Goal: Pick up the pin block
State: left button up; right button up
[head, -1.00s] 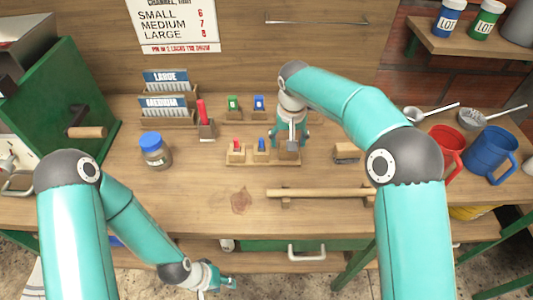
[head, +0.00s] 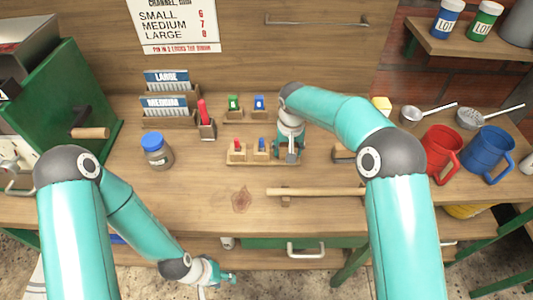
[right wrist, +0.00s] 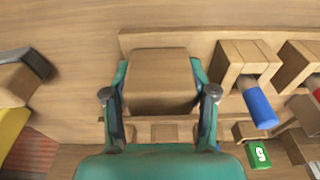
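A plain wooden block (right wrist: 160,80), which I take for the pin block, sits at the right end of a low wooden tray (head: 264,162). No pin shows on it in the right wrist view. My right gripper (head: 291,155) is over that end of the tray and hides most of the block in the head view. In the right wrist view its fingers (right wrist: 160,105) stand on either side of the block; firm contact cannot be made out. Blocks with a blue pin (right wrist: 258,108) and a red pin (head: 237,143) stand beside it. My left gripper (head: 229,278) is low at the front, its fingers unclear.
A wooden bar (head: 315,192) lies in front of the tray. A blue-lidded jar (head: 157,150) and card holders (head: 168,102) are left. Red (head: 442,150) and blue (head: 487,152) mugs stand right.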

jog(key=shift+c, duration=0.9)
jog(key=shift+r, duration=0.2)
